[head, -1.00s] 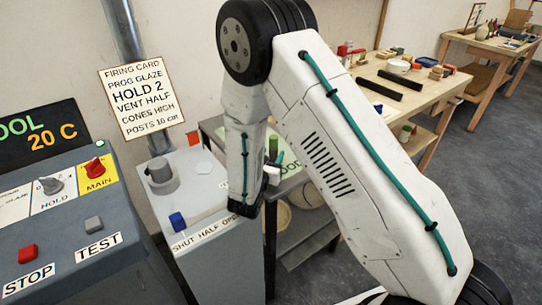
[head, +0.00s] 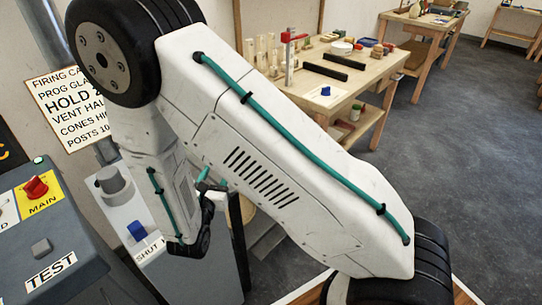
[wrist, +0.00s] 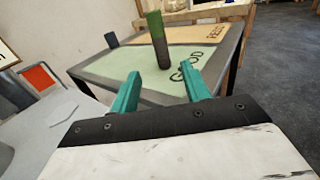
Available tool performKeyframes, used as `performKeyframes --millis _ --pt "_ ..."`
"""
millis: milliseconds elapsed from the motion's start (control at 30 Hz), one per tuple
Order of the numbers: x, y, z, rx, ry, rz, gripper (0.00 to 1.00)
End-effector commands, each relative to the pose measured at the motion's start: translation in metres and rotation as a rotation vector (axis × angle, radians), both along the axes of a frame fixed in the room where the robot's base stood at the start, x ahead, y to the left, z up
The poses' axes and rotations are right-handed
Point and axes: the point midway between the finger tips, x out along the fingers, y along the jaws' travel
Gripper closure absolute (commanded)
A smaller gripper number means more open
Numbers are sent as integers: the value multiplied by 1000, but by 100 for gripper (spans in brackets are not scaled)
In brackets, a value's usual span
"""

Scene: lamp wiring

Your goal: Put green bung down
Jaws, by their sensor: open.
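The green bung (wrist: 156,30), a tall cylinder with a green upper part and a darker lower part, stands upright on the pale green area marked GOOD (wrist: 112,69) of a low table in the wrist view. My gripper (wrist: 162,84) is open, its two teal fingers spread and empty. The bung stands beyond the fingertips, roughly in line with the gap between them, and apart from them. In the head view my gripper (head: 207,181) shows small below my arm, which hides the bung there.
A dark cylinder (wrist: 111,40) stands at the table's back left. A tan area marked REFIRE or similar, partly unreadable, lies behind GOOD. A grey box with a blue switch (head: 137,230) is close left of my gripper. A workbench (head: 352,88) stands behind; the floor right is clear.

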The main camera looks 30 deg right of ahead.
Motion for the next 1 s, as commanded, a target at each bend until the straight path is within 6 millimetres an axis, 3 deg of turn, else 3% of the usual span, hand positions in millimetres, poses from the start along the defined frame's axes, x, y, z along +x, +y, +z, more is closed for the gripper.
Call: performKeyframes --millis 133,267,400,600,800,1000 --pt "0 -14 17 30 -24 -64 53" --pt "-10 -53 61 123 -84 -249 53" --pt "-41 -107 113 281 -170 -524 53" --pt "-105 -161 162 547 -287 -890 53" --pt "-174 -183 190 862 -402 -1216 53" --pt "-232 -175 208 1227 -516 -1481 53"
